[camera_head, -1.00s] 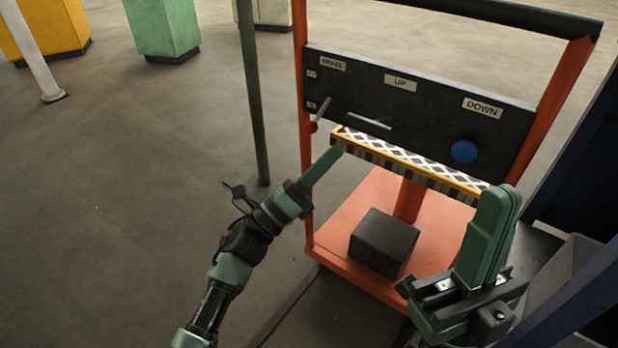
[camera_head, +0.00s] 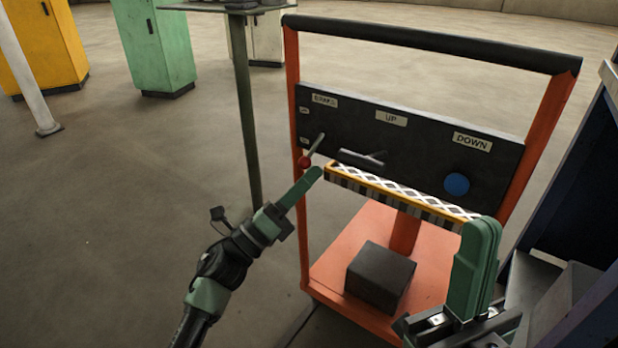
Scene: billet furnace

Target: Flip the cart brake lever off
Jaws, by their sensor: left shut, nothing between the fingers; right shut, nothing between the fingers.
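The orange cart (camera_head: 340,262) stands ahead with a black control panel (camera_head: 420,150) across its frame. The brake lever (camera_head: 312,151) is at the panel's left end, under the brake label (camera_head: 325,100). It slants down to the left, and its red knob (camera_head: 304,162) is at the low end. My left gripper (camera_head: 318,174) is shut and empty, its tip just below and right of the red knob; whether it touches cannot be told. My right gripper (camera_head: 482,226) is shut and empty, low in front of the panel's right side.
A grey handle (camera_head: 362,158) sits under the UP label and a blue button (camera_head: 457,184) under DOWN. A patterned shelf with a yellow edge (camera_head: 390,193) lies below the panel. A dark block (camera_head: 381,276) rests on the cart's base. A green post (camera_head: 249,110) stands to the left.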

